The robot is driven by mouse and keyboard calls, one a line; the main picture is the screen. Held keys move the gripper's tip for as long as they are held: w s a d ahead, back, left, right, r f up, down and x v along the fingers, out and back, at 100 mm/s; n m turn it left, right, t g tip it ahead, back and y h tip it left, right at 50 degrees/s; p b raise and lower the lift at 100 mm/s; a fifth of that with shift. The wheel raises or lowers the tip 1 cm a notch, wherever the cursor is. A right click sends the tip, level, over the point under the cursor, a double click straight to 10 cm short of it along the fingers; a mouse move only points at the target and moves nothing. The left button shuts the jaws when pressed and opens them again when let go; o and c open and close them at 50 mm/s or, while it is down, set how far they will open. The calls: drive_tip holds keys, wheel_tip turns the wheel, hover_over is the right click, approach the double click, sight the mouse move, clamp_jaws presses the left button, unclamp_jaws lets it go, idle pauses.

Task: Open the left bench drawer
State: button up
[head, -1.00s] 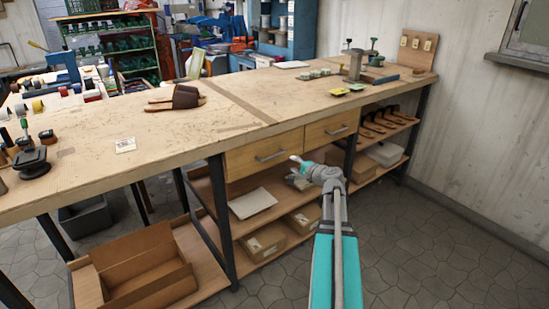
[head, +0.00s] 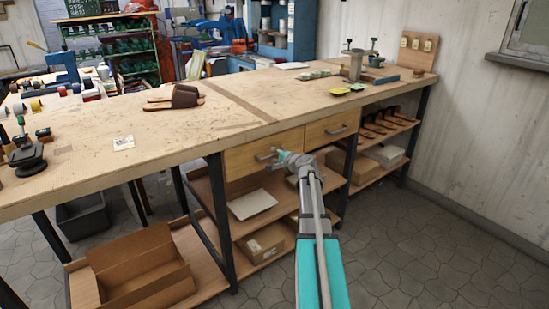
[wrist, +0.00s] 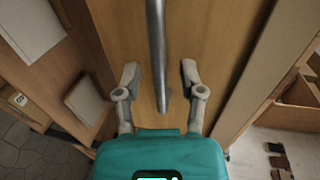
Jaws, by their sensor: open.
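The left bench drawer (head: 240,161) has a light wooden front, flush under the bench top. Its grey bar handle (head: 262,157) is partly covered by my gripper (head: 275,158) in the head view. In the wrist view the handle (wrist: 156,40) runs down between the two fingers of my gripper (wrist: 160,72), over the drawer front (wrist: 178,30). The fingers stand apart, one on each side of the bar, with gaps showing. I cannot tell how deep the bar sits between them.
The right drawer (head: 322,132) beside it is shut. The workbench top (head: 130,160) overhangs both, bearing a brown sandal (head: 184,96). Below, a shelf (head: 225,205) holds cardboard boxes (head: 262,245). A black bench leg (head: 222,215) stands left of the drawer. Floor is open at right.

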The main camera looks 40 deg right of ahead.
drive_tip(key=shift+w, duration=0.2)
drive_tip(key=shift+c, duration=0.3)
clamp_jaws()
